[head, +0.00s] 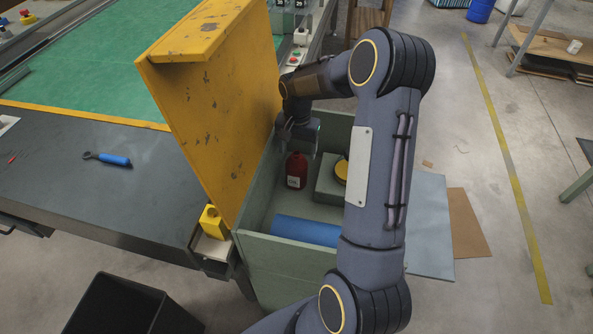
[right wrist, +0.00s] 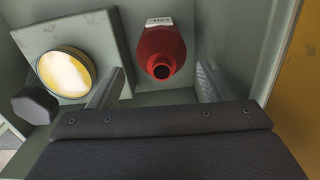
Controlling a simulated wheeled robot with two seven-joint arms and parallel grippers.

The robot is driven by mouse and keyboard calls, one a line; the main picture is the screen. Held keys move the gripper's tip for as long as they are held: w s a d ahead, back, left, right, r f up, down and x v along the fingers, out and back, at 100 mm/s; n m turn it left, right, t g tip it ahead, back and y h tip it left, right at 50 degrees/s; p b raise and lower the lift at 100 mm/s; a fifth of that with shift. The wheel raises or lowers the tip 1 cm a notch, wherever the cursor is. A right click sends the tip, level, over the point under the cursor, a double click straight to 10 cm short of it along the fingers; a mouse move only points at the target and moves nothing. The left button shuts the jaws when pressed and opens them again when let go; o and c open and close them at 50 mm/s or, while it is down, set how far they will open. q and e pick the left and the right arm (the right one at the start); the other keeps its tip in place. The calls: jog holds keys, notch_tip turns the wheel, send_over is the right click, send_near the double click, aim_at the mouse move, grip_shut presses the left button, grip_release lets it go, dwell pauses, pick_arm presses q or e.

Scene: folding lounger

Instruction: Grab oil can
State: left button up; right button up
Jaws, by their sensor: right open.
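The oil can is most likely the red bottle (head: 296,171) standing in the green box, near its back left corner. In the right wrist view the red bottle (right wrist: 160,55) shows a dark round opening and a white label. My right gripper (head: 297,128) reaches down into the box above the bottle. In the right wrist view the fingers of my right gripper (right wrist: 155,85) are apart, with the bottle ahead between them and not clearly touched. My left gripper is not in view.
The green box (head: 288,249) has a raised yellow lid (head: 212,95) on its left. Inside lie a blue cylinder (head: 306,230) and a grey-green block (head: 328,180) with a round yellow tin (head: 341,171). The dark workbench (head: 60,160) stands left, a black bin (head: 130,305) in front.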

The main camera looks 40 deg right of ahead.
aim_at(296, 166)
notch_tip(296, 166, down, 4)
jog(key=shift+a+f, duration=0.1)
jog(key=shift+c, duration=0.4)
jog(key=c, duration=1.2)
